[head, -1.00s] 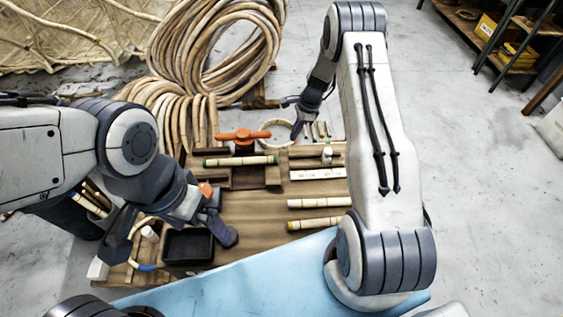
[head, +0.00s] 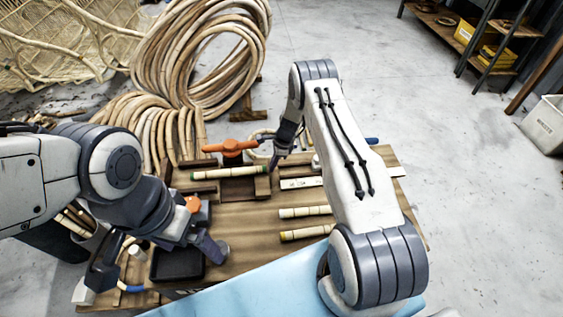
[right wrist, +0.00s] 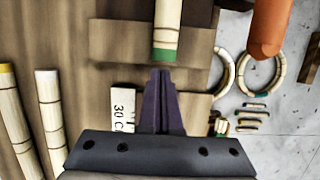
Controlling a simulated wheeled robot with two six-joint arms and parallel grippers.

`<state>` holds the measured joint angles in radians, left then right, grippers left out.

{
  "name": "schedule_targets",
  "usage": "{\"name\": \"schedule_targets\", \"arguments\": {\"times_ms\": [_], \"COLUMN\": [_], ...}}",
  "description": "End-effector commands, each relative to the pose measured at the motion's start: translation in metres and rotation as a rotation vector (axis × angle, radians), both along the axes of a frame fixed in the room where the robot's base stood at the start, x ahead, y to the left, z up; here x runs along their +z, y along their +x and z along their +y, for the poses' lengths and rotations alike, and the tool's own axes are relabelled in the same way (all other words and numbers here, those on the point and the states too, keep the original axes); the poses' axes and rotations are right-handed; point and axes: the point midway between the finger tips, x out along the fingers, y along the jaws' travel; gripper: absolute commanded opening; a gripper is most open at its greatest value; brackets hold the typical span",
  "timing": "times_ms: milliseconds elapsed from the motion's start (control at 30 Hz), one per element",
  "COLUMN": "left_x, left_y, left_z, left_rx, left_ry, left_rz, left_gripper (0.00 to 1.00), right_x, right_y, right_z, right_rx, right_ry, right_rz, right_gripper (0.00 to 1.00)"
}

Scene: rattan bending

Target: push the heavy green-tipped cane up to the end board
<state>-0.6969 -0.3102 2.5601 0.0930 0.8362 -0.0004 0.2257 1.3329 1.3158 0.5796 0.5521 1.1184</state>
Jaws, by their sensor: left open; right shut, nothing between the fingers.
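The green-tipped cane (head: 230,173) lies crosswise on the wooden block at the back of the bench in the head view. Its green-banded end (right wrist: 165,52) points at my right gripper in the right wrist view. My right gripper (right wrist: 161,74) is shut and empty, with its fingertips at that end; whether they touch it I cannot tell. It also shows at the cane's right end in the head view (head: 271,165). I cannot clearly make out the end board. My left gripper (head: 157,262) is open and empty, its fingers spread about the black tray.
The black tray (head: 178,279) sits at the bench's front left. Two more canes (head: 305,211) (head: 307,234) lie to the right, near a white marked strip (head: 302,183). Coiled rattan (head: 205,50) is beyond the bench.

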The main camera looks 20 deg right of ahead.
Motion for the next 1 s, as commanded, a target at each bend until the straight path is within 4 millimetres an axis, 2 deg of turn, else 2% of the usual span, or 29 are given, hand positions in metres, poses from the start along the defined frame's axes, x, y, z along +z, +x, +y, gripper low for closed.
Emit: {"name": "schedule_targets", "arguments": {"times_ms": [100, 533, 800, 1000], "left_x": [0.000, -0.001, -0.010, -0.012], "left_y": [0.000, 0.000, 0.000, 0.000], "left_z": [0.000, 0.000, 0.000, 0.000], "left_rx": [0.000, 0.000, 0.000, 0.000], "left_ry": [0.000, 0.000, 0.000, 0.000], "left_rz": [0.000, 0.000, 0.000, 0.000], "left_gripper": [1.00, 1.00, 1.00, 1.00], "right_x": [0.000, 0.000, -0.002, 0.000], "right_y": [0.002, 0.004, 0.020, 0.026], "right_z": [0.007, 0.014, 0.069, 0.090], "right_rx": [0.000, 0.001, 0.005, 0.000], "right_ry": [0.000, 0.000, 0.000, 0.000], "right_rz": [0.001, 0.001, -0.001, 0.000], "right_gripper": [0.00, 0.00, 0.00, 0.00]}}
